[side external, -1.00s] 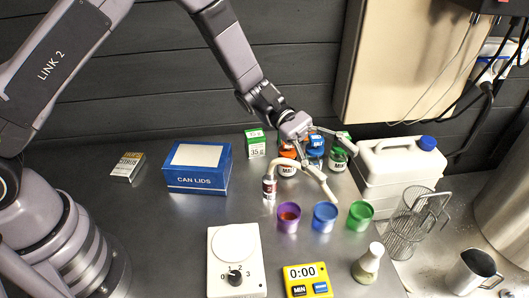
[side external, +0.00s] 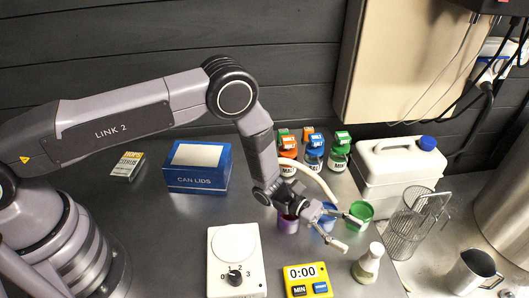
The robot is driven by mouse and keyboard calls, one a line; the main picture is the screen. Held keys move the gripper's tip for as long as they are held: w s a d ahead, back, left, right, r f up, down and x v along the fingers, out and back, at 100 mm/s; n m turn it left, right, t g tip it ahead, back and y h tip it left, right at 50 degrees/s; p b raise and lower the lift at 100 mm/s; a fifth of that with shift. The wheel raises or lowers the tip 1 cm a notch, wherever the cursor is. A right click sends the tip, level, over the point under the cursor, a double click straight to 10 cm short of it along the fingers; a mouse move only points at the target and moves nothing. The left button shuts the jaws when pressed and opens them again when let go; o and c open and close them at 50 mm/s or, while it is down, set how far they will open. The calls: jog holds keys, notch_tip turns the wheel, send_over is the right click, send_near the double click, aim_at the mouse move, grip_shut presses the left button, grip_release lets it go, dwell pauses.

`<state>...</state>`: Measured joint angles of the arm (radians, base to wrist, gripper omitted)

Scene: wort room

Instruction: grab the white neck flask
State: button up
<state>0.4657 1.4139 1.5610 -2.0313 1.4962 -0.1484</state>
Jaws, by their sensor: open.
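The white neck flask (side external: 367,266) stands upright on the steel counter at the front right. Its narrow neck is white and its lower body looks pale greenish. My gripper (side external: 351,235) is open and empty, just behind and to the left of the flask. Its fingers are spread above the counter, apart from the flask as far as I can see. They hang over the blue cup (side external: 324,220) and the green cup (side external: 361,211), partly covering both.
A purple cup (side external: 287,222) is partly behind my wrist. A yellow timer (side external: 308,282) and a white scale (side external: 236,262) lie left of the flask. A wire basket (side external: 404,225) and white jug (side external: 399,162) stand right and behind. Several lidded jars (side external: 314,153) stand at the back.

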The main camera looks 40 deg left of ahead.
aim_at(378, 248)
jog(key=d, duration=0.6)
jog(key=shift+d, duration=0.15)
jog(key=shift+r, duration=0.1)
grip_shut()
